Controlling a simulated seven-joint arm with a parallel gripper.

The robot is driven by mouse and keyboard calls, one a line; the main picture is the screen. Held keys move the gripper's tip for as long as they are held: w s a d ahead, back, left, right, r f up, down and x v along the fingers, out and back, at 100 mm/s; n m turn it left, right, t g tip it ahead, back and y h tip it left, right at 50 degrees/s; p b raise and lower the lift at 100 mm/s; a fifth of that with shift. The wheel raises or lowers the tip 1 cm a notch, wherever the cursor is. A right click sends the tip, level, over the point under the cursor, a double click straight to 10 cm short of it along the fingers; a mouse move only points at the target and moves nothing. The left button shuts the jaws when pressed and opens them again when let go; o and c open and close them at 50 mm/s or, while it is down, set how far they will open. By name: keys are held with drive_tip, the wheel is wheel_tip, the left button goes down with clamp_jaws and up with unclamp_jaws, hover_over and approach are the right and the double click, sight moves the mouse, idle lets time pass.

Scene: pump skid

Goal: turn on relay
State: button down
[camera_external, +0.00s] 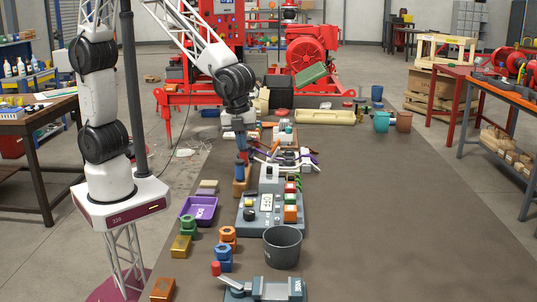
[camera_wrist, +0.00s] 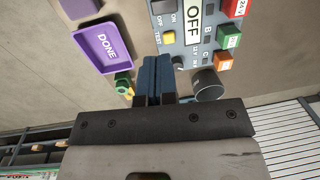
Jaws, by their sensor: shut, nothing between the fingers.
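A blue-grey control panel (camera_external: 266,228) stands on the bench in front of my gripper. In the wrist view the panel (camera_wrist: 188,52) has a white display (camera_wrist: 193,24) reading OFF. Which part is the relay I cannot tell. My gripper (camera_external: 240,176) is shut and empty; its blue fingers (camera_wrist: 154,62) appear beside the panel's left edge in the wrist view.
A purple tray (camera_external: 198,211) marked DONE lies left of the panel. Orange, blue, green and yellow blocks and nuts (camera_external: 224,255) and a dark bucket (camera_external: 283,247) stand nearer. Cables and a clamp-like device (camera_external: 270,289) are around.

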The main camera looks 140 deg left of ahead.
sight(255, 191)
drive_tip(key=shift+w+a, duration=0.1)
drive_tip(key=shift+w+a+t, duration=0.3)
drive_tip(key=shift+w, duration=0.1)
drive_tip(key=shift+f, duration=0.1)
idle(0.4)
drive_tip(key=f, duration=0.4)
drive_tip(key=w+a+f, duration=0.1)
drive_tip(key=f, duration=0.8)
drive_tip(key=shift+w+a+f, duration=0.2)
drive_tip(key=shift+f, duration=0.1)
drive_tip(key=shift+f, duration=0.1)
drive_tip(key=shift+a+f, duration=0.1)
drive_tip(key=shift+f, duration=0.05)
idle(0.4)
